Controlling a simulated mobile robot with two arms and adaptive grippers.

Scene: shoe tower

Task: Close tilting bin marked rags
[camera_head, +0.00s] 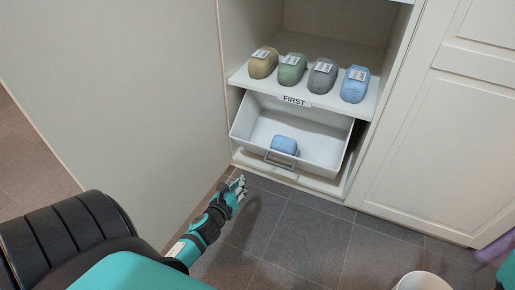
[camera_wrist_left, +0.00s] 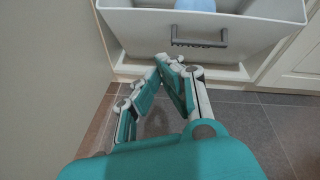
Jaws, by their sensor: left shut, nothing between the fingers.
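The white tilting bin (camera_head: 318,144) is tipped open below a shelf in the cabinet, with its front leaning out. A dark handle (camera_head: 280,160) is on its front, and a blue object (camera_head: 284,145) lies inside. In the left wrist view the bin front (camera_wrist_left: 250,28) and handle (camera_wrist_left: 200,40) are ahead of the fingers; the label by the handle is too small to read surely. My left gripper (camera_head: 240,184) is shut and empty, low in front of the bin's left end, apart from it. My right gripper is not seen.
A shelf (camera_head: 300,97) marked FIRST above the bin holds several labelled, rounded items. A cabinet side panel (camera_head: 120,80) is at left and closed white doors (camera_head: 440,130) at right. A white bucket (camera_head: 422,281) and a purple object (camera_head: 495,247) are at lower right.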

